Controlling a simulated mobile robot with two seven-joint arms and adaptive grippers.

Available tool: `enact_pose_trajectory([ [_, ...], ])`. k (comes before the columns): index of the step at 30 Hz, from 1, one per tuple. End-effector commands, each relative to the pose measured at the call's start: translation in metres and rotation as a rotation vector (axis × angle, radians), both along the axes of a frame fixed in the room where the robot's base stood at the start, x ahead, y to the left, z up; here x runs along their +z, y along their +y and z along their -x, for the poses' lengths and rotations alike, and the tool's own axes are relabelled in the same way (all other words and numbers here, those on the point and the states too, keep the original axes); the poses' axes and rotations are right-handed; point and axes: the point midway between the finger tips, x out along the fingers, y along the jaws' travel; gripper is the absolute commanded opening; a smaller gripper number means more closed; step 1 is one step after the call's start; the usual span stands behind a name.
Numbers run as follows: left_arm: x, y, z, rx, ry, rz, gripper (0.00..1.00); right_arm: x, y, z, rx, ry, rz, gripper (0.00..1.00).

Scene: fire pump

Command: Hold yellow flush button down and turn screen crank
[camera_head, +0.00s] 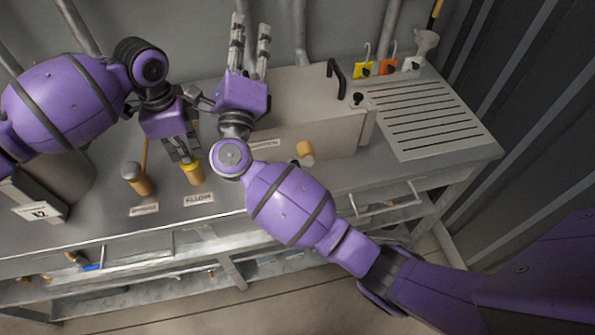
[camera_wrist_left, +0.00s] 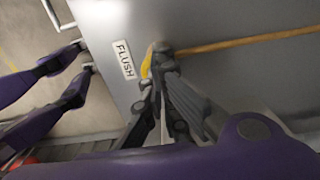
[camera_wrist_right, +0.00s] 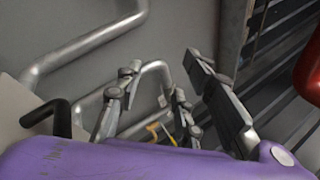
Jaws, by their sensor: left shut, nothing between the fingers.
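The yellow flush button (camera_head: 193,175) stands upright on the bench behind its FLUSH label (camera_head: 198,199). My left gripper (camera_head: 187,158) is shut and empty, with its fingertips at the button's top. In the left wrist view the fingertips (camera_wrist_left: 161,50) hide most of the yellow button (camera_wrist_left: 147,65); I cannot tell how far it is pressed. A black bent crank handle (camera_head: 337,78) stands on the grey box; it also shows in the right wrist view (camera_wrist_right: 50,117). My right gripper (camera_head: 250,35) is open and empty, left of the crank near the back wall.
The grey box (camera_head: 330,130) has a wooden knob (camera_head: 305,152) on its front. Another capped post (camera_head: 136,178) stands left of the button. Yellow and orange tags (camera_head: 375,68) hang behind a slotted drain plate (camera_head: 415,115). Pipes (camera_head: 299,30) run up the back wall.

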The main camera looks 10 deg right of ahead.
Motion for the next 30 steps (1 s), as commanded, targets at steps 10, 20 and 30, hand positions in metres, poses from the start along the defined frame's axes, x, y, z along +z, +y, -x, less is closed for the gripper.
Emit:
enact_pose_trajectory([
  [10, -0.001, 0.0, 0.0, 0.0, 0.001, -0.001, 0.0, -0.075, 0.009, 0.11, -0.538, 0.247, -0.353, 0.35],
  [20, -0.001, 0.001, 0.0, 0.001, 0.002, -0.001, 0.0, -0.175, 0.046, 0.227, -0.862, 0.787, -0.083, 0.35],
  [30, -0.002, 0.001, 0.001, 0.001, 0.002, -0.002, 0.0, -0.189, 0.016, 0.225, -0.888, 0.845, -0.046, 0.35],
])
